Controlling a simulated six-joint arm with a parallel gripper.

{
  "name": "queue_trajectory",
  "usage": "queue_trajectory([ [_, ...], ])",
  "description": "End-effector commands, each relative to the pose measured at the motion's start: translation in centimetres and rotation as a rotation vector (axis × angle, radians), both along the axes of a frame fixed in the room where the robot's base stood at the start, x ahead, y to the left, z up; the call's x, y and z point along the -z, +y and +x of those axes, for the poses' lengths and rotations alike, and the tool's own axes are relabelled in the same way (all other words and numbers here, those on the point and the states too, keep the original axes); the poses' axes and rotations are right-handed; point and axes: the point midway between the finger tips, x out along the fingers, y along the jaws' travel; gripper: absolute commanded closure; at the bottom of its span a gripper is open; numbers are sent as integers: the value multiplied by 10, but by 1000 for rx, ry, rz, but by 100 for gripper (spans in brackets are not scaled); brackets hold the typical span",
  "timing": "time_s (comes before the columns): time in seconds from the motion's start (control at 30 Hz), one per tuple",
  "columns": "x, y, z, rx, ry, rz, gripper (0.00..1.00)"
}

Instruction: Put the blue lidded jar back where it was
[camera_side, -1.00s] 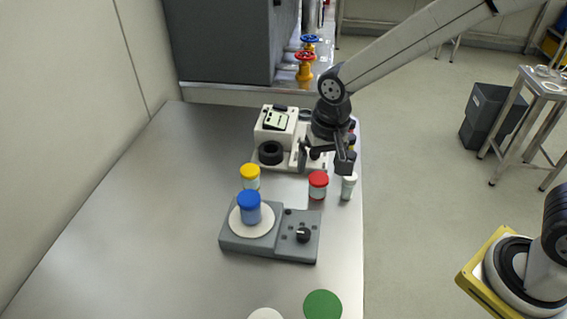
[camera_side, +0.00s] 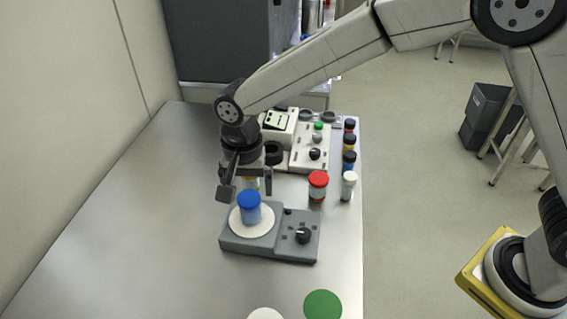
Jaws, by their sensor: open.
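The blue lidded jar (camera_side: 249,208) stands upright on the round white plate (camera_side: 240,231) of a grey device with a knob (camera_side: 303,236). My gripper (camera_side: 245,190) is open and points down, just behind and above the blue jar. Its fingers are apart, and I see nothing held between them. A green disc (camera_side: 323,305) and a white disc (camera_side: 265,314) lie flat at the table's front.
A red-lidded jar (camera_side: 318,187) and a white bottle (camera_side: 348,186) stand to the right. Several small coloured-lid bottles (camera_side: 349,143) line the right table edge. A white instrument (camera_side: 311,150) stands at the back. The table's left side (camera_side: 130,220) is clear.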

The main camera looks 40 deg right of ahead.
Motion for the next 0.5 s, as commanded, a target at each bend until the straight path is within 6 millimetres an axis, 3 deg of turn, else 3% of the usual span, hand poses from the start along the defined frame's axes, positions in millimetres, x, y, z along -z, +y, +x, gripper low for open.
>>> queue_trajectory([
  [0.17,14,0,0,0,1,0,0],
  [0.5,22,0,-1,-1,0,0,0],
])
